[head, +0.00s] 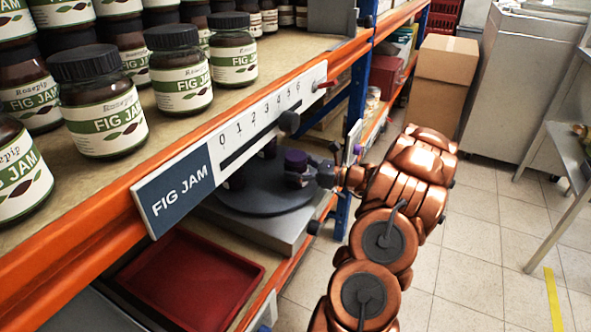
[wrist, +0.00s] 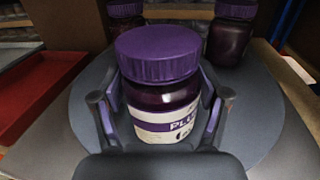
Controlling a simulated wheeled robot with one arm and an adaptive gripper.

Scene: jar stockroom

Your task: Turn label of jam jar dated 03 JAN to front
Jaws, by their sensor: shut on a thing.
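A jam jar with a purple lid (wrist: 157,55) stands upright between the fingers of my gripper (wrist: 160,95) in the wrist view. Its white and purple label begins "PLU" and is turned toward the lower right of that view; the rest wraps out of sight. I cannot read a date on it. The jar also shows small in the head view (head: 296,163), at the tip of my gripper (head: 312,172). My gripper is shut on it, one finger on each side. The jar stands on a dark round turntable (head: 265,200) on the lower shelf.
Two more dark jars (wrist: 125,14) (wrist: 233,32) stand behind on the turntable. A red tray (head: 190,280) lies to the left. The upper shelf, with fig jam jars (head: 100,105) and an orange edge beam (head: 85,265), overhangs. A blue post (head: 352,140) stands behind.

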